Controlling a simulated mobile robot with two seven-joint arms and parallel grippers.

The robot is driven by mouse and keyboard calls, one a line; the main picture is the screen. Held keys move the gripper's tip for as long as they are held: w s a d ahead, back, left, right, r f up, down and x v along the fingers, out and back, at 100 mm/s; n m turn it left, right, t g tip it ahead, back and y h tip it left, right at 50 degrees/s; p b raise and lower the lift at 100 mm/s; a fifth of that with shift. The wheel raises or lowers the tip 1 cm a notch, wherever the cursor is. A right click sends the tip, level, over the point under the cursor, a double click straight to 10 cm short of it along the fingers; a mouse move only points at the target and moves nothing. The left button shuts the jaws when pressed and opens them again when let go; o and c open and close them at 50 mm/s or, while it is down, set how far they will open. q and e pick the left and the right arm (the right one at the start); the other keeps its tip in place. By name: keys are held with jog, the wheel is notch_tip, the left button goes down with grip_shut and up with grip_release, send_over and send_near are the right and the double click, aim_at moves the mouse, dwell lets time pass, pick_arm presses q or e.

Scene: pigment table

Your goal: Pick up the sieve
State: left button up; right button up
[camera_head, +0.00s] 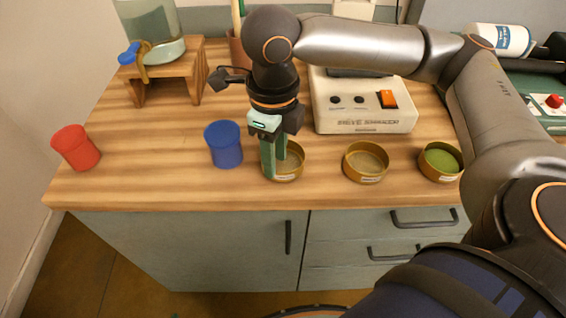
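Three round brass-coloured sieves stand in a row near the front of the wooden worktop. The left sieve (291,173) is partly hidden by my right gripper (275,169). The middle sieve (366,163) has a tan mesh or content, and the right one (440,162) holds green. My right gripper points down at the left sieve's left rim, one green finger just outside the wall and the other seeming to be inside. Whether the fingers press on the rim cannot be told. The left sieve appears to sit flat on the worktop. My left gripper is not in view.
A blue cup (225,146) stands close left of the gripper, a red cup (76,147) at the far left. A white machine (364,108) with an orange switch stands behind the sieves. A wooden stand (166,72) bears a glass vessel. The worktop's front edge is close.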

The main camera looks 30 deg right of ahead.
jog(key=f, duration=0.3)
jog(key=shift+a+f, duration=0.15)
jog(key=shift+a, duration=0.05)
grip_shut()
dwell(1.3)
